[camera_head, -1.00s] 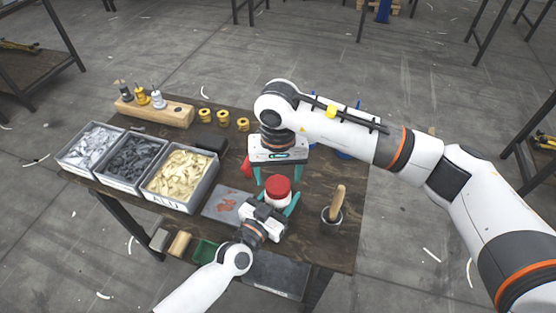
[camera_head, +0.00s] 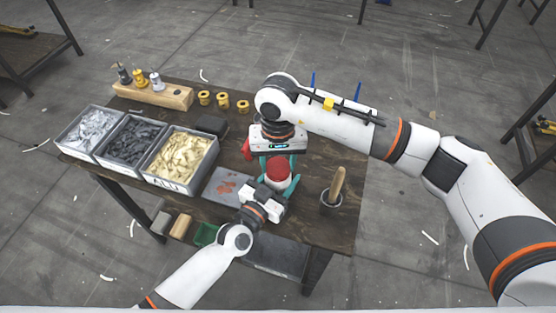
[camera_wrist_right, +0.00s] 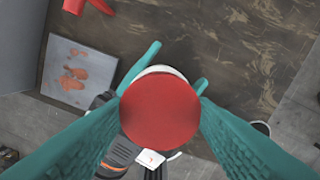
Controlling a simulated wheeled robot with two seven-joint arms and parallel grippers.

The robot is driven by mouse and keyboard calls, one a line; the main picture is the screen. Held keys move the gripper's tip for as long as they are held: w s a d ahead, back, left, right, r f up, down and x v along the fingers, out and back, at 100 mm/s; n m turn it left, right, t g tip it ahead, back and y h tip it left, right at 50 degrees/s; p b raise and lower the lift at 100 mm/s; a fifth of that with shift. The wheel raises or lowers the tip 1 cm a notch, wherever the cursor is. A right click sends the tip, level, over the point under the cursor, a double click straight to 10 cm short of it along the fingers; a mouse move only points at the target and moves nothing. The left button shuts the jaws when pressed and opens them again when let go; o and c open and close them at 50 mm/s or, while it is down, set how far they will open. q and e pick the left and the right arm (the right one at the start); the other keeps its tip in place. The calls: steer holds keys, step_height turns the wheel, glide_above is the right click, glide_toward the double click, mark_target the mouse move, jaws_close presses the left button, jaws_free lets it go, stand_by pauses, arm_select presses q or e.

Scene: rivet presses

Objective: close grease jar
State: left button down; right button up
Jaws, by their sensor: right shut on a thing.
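The grease jar is white (camera_head: 272,185) with a round red lid (camera_head: 279,172), at the table's front right. The lid sits over the jar's mouth; in the right wrist view the lid (camera_wrist_right: 160,110) covers nearly all of it, with a white edge (camera_wrist_right: 160,70) showing behind. My right gripper (camera_head: 278,167) comes from above, its teal fingers shut on the lid's sides. My left gripper (camera_head: 267,196) is low at the jar, its fingers on either side of the jar body. Their contact with the jar is mostly hidden.
A grey plate with reddish smears (camera_head: 228,187) lies left of the jar. A cup with a wooden-handled tool (camera_head: 332,196) stands to the right. Bins of parts (camera_head: 180,160) fill the table's left. A red object (camera_head: 246,148) lies behind the plate.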

steer(key=m, duration=2.8)
steer(key=shift+m, duration=0.3)
steer(key=m, duration=0.5)
steer(key=o, duration=1.1)
